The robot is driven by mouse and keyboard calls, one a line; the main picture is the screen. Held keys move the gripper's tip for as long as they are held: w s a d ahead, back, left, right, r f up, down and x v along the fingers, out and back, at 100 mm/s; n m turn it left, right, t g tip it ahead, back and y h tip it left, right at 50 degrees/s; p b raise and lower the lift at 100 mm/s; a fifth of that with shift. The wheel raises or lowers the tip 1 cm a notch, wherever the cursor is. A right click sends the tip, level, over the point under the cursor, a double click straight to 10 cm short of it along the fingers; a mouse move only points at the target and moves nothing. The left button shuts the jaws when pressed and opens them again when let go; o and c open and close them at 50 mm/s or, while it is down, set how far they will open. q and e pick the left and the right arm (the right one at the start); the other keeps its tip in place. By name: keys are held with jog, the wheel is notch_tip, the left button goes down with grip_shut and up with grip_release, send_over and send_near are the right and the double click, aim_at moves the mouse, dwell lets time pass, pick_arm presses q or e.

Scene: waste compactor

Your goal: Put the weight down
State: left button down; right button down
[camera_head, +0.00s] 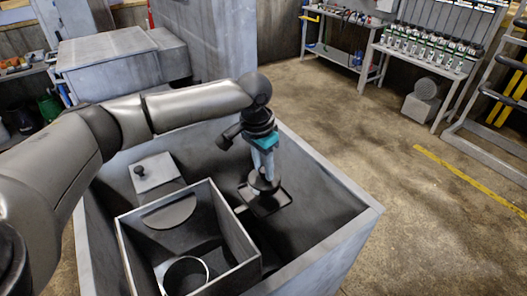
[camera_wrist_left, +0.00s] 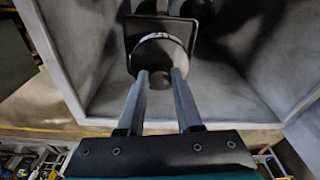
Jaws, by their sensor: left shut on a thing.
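My left gripper (camera_head: 262,176) hangs down inside the large grey open bin and is shut on a dark weight (camera_head: 265,187). In the left wrist view, the two fingers (camera_wrist_left: 160,76) close on the weight's dark knob. The weight (camera_wrist_left: 160,46) is a round body with a pale band. A dark square plate with a raised rim (camera_head: 279,204) lies under it, also visible in the left wrist view (camera_wrist_left: 137,33). I cannot tell whether weight and plate touch or are joined. My right gripper is not in view.
The bin's rim (camera_head: 372,214) surrounds the gripper. A smaller open box (camera_head: 240,268) with round parts inside stands left of it. A pale square plate with a black knob (camera_head: 160,178) lies behind that box. Floor is clear right of the bin; workbenches (camera_head: 420,62) stand beyond.

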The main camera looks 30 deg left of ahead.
aim_at(263, 176)
pick_arm(q)
jog(key=shift+w+f, duration=0.1)
jog(key=shift+f, duration=2.05)
jog(key=shift+f, duration=0.1)
jog(key=c, duration=0.6)
grip_release()
jog(key=shift+f, duration=0.15)
jog(key=r, duration=0.4)
jog(key=s+r, duration=0.1)
jog(key=r, duration=0.7)
jog(key=shift+s+a+r, duration=0.1)
jog(key=shift+s+a, duration=0.15)
jog(key=shift+s, duration=0.05)
